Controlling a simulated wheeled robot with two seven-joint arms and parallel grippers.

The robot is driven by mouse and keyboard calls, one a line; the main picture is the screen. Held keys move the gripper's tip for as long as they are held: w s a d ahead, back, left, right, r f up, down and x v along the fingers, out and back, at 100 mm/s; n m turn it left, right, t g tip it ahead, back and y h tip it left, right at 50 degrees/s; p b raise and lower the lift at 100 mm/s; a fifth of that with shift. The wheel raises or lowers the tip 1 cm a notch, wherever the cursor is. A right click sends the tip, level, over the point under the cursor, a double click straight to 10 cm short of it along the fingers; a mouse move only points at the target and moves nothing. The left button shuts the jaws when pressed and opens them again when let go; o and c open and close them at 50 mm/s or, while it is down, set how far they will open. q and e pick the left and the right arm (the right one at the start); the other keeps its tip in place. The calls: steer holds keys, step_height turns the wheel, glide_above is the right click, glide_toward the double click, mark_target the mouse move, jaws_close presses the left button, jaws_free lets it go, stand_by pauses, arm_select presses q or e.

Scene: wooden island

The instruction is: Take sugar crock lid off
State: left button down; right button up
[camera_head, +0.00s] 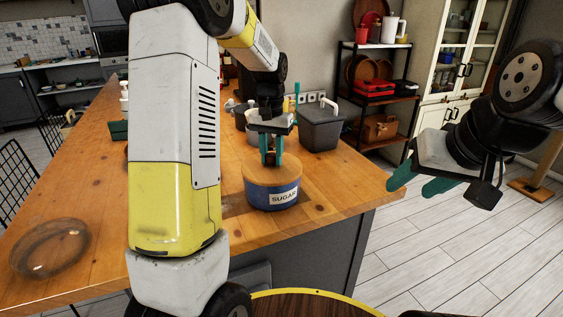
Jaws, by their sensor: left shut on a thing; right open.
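The sugar crock (273,198) is a low blue pot with a white SUGAR label. It stands on the wooden island top (334,199) near its right edge. Its wooden lid (258,175) sits on top, with no clear gap between lid and pot. My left gripper (271,160) points down over the lid's middle, its teal fingers shut on what seems to be the lid's knob, which the fingers hide. My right gripper (415,186) is open and empty, off to the right of the island, over the floor.
A dark grey lidded box (321,130) and several small pots stand behind the crock. A glass dish (50,246) lies at the island's left front. A round dark wooden surface with a yellow rim (310,303) is at the bottom. The top right of the crock is clear.

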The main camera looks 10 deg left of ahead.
mark_target(271, 156)
arm_select(q)
steer(key=shift+r, duration=0.1)
steer(key=shift+r, duration=0.6)
step_height(271, 156, up, 2)
steer(key=shift+r, duration=0.1)
steer(key=shift+s+r, duration=0.1)
steer(key=shift+s, duration=0.5)
steer(key=s+r, duration=0.1)
steer(key=s, duration=1.3)
steer(key=shift+s+a+r, duration=0.15)
steer(key=shift+s+a, duration=0.05)
steer(key=shift+s, duration=0.2)
